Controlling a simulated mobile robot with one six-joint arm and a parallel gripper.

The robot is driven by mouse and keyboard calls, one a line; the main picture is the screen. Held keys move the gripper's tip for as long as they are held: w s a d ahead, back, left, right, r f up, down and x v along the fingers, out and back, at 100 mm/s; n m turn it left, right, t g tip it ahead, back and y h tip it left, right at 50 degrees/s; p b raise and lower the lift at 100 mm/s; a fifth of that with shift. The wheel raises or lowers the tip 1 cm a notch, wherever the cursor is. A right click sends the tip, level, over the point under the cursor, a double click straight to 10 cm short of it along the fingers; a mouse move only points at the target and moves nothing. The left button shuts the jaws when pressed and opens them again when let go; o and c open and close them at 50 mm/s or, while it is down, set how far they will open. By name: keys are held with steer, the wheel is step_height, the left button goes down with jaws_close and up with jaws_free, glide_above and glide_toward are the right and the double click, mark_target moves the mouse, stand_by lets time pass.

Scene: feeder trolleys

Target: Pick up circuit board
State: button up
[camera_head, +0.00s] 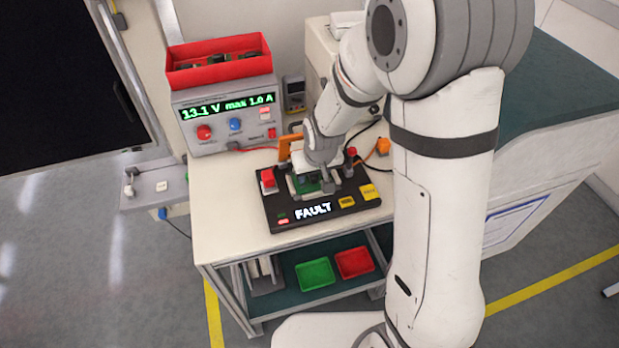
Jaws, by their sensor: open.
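The green circuit board (307,183) sits in the black test fixture (290,210) on the white trolley top. The fixture's display reads FAULT. My gripper (318,188) is open and low over the fixture, right at the board. The gripper and wrist cover part of the board. I cannot tell whether the fingers touch it.
A power supply (235,137) stands behind the fixture, with a red bin (219,47) of parts on top. An orange clamp (285,149) rises close behind the board. A green tray (315,274) and a red tray (354,262) lie on the lower shelf. The trolley's front left top is clear.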

steer(key=shift+c, duration=0.5)
jaws_close()
steer(key=shift+r, duration=0.15)
